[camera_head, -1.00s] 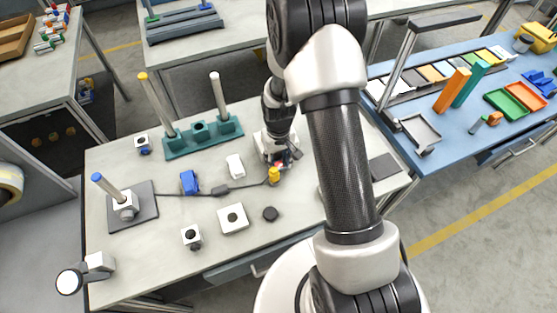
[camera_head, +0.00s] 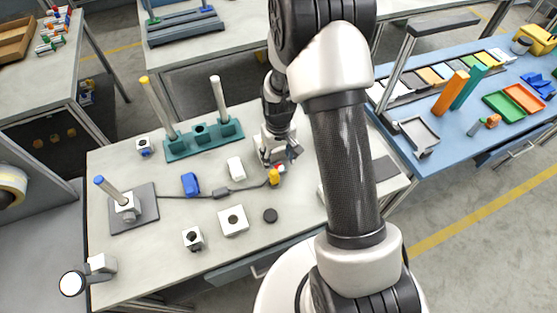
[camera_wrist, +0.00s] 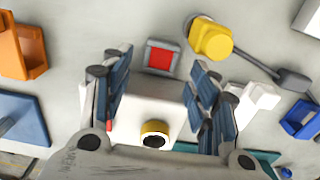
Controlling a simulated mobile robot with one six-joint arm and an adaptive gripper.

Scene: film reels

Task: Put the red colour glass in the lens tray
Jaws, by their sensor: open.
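The red colour glass (camera_wrist: 161,59) is a small red square in a grey frame, at the upper middle of the wrist view. My gripper (camera_wrist: 160,78) is open and empty; its blue-grey fingers stand to the left and right, with the glass between and slightly beyond their tips. In the head view, my gripper (camera_head: 286,153) is low over the right part of the grey table, and the glass is not clear there. A shallow grey tray (camera_head: 418,133) on the blue table at right looks empty; I cannot tell for certain that it is the lens tray.
A white box with a yellow ring (camera_wrist: 153,128) lies between my fingers in the wrist view. A yellow plug-like part (camera_wrist: 210,39) with a cable is close by on the right. A teal rack with posts (camera_head: 203,136) stands behind left. Colour squares (camera_head: 440,70) line the blue table.

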